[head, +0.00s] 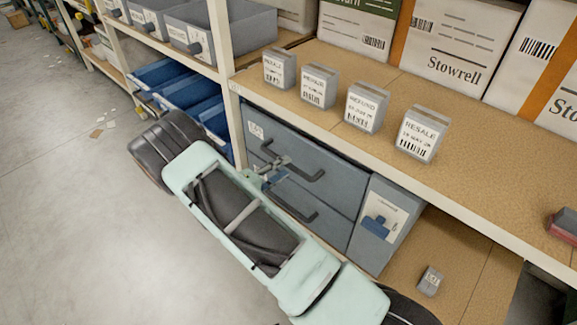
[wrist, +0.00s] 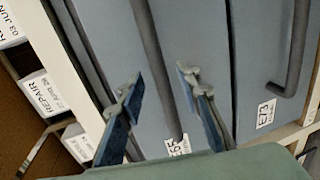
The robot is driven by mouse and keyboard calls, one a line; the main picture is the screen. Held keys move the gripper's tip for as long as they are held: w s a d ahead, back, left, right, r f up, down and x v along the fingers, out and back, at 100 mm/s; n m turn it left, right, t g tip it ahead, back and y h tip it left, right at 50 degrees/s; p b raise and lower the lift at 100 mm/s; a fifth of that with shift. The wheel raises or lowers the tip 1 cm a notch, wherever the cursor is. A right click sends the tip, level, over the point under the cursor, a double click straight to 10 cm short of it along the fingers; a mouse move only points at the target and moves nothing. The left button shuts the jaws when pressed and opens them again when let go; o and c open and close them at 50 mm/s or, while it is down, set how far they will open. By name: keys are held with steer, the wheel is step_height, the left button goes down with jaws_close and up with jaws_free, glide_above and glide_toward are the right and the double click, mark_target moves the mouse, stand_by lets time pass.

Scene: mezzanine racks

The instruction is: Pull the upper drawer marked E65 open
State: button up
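The upper drawer (head: 325,152) is a blue-grey front in a low cabinet and looks shut, flush with the drawer below. Its dark bar handle (head: 312,176) runs across the front. In the wrist view the label E65 (wrist: 178,146) shows beside one end of this handle (wrist: 150,45). My gripper (head: 272,170) is at the left part of the handle. In the wrist view my gripper (wrist: 160,78) is open, with one finger on each side of the bar. Gaps show between fingers and bar; contact cannot be told.
The lower drawer (wrist: 265,50), marked E73 (wrist: 265,113), has a similar handle (head: 300,212). Above, a shelf edge (head: 400,180) carries several small grey boxes (head: 420,132). Blue bins (head: 170,80) stand left of the rack post (head: 233,120). Open floor (head: 80,200) lies at left.

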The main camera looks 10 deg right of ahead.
mark_target(289, 165)
steer(key=shift+x, duration=1.7)
jaws_close()
